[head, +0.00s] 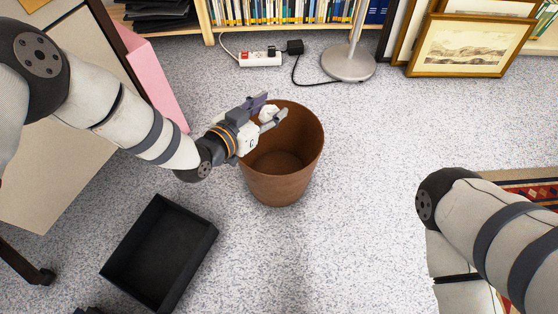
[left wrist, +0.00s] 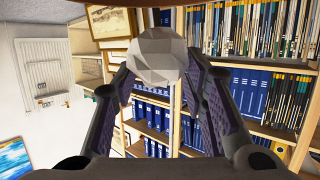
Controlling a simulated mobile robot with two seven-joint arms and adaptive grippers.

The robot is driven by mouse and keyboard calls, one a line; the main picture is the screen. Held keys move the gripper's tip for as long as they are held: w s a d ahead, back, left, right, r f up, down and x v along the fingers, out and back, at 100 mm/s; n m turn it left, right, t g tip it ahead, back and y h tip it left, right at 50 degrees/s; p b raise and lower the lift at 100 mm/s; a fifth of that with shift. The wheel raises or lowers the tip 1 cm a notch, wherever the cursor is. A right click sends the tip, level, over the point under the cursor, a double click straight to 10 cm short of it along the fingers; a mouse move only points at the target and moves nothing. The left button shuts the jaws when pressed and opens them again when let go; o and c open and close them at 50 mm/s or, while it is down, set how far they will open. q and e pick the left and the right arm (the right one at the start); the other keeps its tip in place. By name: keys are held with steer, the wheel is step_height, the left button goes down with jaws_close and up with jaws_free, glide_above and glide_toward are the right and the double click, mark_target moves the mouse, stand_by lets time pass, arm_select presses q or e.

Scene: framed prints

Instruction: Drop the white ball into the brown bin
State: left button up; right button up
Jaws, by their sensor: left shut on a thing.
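The white ball (head: 268,112), crumpled and faceted, is between the fingertips of my left gripper (head: 268,109). In the left wrist view the ball (left wrist: 158,55) sits at the tips of both fingers, and the gripper (left wrist: 160,75) is shut on it. The brown bin (head: 282,188) stands upright on the floor in the head view. The left gripper and the ball are over the bin's upper left rim area. The inside of the bin that shows looks empty. My right arm shows at the lower right of the head view, but its gripper is not visible.
A black open box (head: 158,255) lies on the floor left of the bin. A power strip (head: 260,59), a lamp base (head: 348,62) and framed prints (head: 470,46) are at the back by the bookshelf. The floor right of the bin is clear.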

arm_select(q)
step_height(320, 180, down, 6)
steer(key=b, duration=0.4)
arm_select(e)
steer(key=f, duration=0.1)
steer(key=s+f, duration=0.1)
steer(key=f, duration=0.1)
steer(key=shift+g, duration=0.4)
arm_select(q)
steer(key=o, duration=0.8)
steer(key=shift+o, duration=0.2)
steer(key=shift+s, duration=0.1)
steer(key=v, duration=1.2)
